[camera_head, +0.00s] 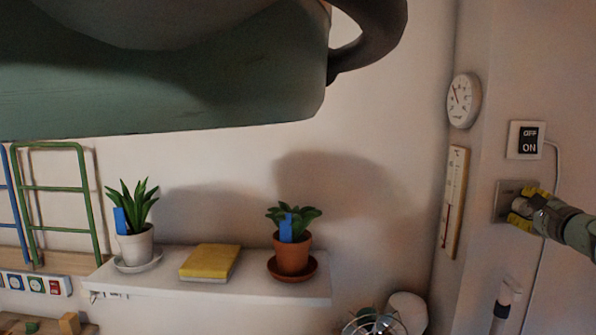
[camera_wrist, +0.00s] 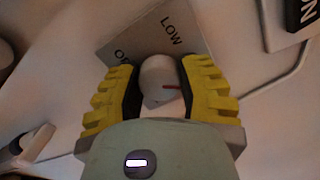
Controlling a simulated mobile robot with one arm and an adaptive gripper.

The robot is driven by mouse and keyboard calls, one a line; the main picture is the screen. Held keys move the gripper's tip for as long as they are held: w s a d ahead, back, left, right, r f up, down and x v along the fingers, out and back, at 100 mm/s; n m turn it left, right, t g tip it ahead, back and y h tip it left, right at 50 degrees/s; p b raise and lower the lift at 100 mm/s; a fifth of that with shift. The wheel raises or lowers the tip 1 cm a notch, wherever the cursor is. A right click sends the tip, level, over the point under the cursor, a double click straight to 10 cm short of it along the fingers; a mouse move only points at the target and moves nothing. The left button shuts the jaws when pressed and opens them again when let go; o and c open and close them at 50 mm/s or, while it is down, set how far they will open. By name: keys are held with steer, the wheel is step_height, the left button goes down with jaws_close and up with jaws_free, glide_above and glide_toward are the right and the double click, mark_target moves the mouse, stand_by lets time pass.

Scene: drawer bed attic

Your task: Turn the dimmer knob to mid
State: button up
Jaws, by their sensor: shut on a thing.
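The dimmer knob (camera_wrist: 157,78) is a pale round knob with a red pointer line, on a grey metal plate (camera_wrist: 150,35) marked "LOW" and, partly covered, "O…". In the wrist view the red line points right, toward the right finger. My gripper (camera_wrist: 160,85) has yellow ridged fingers, one on each side of the knob, and is shut on it. In the head view my gripper (camera_head: 522,208) reaches in from the right edge to the wall plate (camera_head: 501,200) and covers most of the knob. The rest of the plate's markings are hidden behind my fingers.
An OFF/ON switch (camera_head: 527,140) sits above the dimmer, with a white cable (camera_head: 556,165) running down beside it. A round dial (camera_head: 464,100) and a thermometer (camera_head: 454,203) hang to the left. A shelf (camera_head: 220,288) holds two potted plants. A large green object (camera_head: 170,85) hangs overhead.

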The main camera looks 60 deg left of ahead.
steer(key=shift+a+r+m+p, duration=0.1)
steer(key=shift+m+p, duration=0.25)
steer(key=shift+m, duration=0.55)
steer(key=shift+s, duration=0.1)
steer(key=o, duration=1.2)
steer(key=shift+o, duration=0.2)
steer(key=shift+s+d, duration=0.1)
steer(key=shift+d, duration=0.25)
steer(key=v, duration=1.1)
